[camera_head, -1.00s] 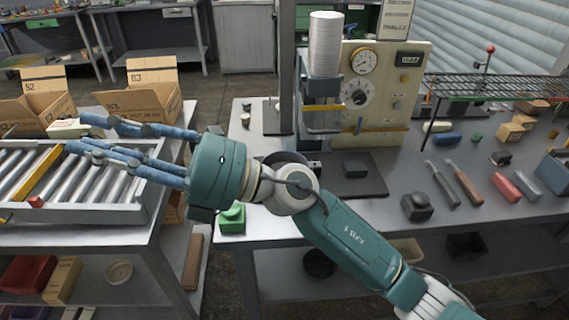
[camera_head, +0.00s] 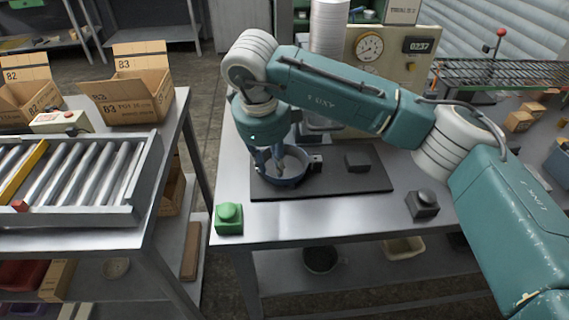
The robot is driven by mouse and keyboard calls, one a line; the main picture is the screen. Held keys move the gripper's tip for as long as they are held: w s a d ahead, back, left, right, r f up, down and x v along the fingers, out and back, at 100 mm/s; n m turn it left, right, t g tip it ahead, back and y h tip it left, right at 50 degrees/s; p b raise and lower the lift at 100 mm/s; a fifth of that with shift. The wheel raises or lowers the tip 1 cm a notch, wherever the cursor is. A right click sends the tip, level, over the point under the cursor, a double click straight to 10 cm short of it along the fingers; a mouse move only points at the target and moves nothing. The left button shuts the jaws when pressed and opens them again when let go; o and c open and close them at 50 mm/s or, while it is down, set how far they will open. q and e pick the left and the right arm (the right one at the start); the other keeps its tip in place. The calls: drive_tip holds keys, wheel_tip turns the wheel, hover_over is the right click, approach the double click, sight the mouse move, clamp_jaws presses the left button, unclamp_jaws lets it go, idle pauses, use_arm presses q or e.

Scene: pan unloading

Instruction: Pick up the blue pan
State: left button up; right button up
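The blue pan (camera_head: 290,183) rests on a dark mat (camera_head: 355,187) on the steel bench. Its inside looks grey, and a dark handle block shows at its right side. My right gripper (camera_head: 271,167) points down at the left part of the pan, with its blue fingers apart. The fingertips are at or inside the pan's rim. The fingers and gripper body hide the pan's back left part, so contact with the rim cannot be made out. My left gripper is not in view.
A dark block (camera_head: 358,161) sits on the mat right of the pan. A green button box (camera_head: 229,218) and a black button box (camera_head: 422,203) stand near the bench's front edge. A roller conveyor (camera_head: 75,175) is at left. A white stack (camera_head: 328,35) stands behind.

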drive_tip(key=shift+w+f, duration=0.1)
drive_tip(key=shift+f, duration=0.35)
drive_tip(key=p+x, duration=0.1)
drive_tip(key=x, duration=0.1)
drive_tip(key=p+x, duration=0.1)
drive_tip(key=x, duration=0.1)
drive_tip(key=shift+w+a+f, duration=0.1)
drive_tip(key=shift+w+f, duration=0.1)
drive_tip(key=shift+f, duration=0.2)
drive_tip(key=shift+w+f, duration=0.1)
drive_tip(key=shift+f, duration=0.2)
clamp_jaws()
drive_tip(key=shift+r, duration=0.1)
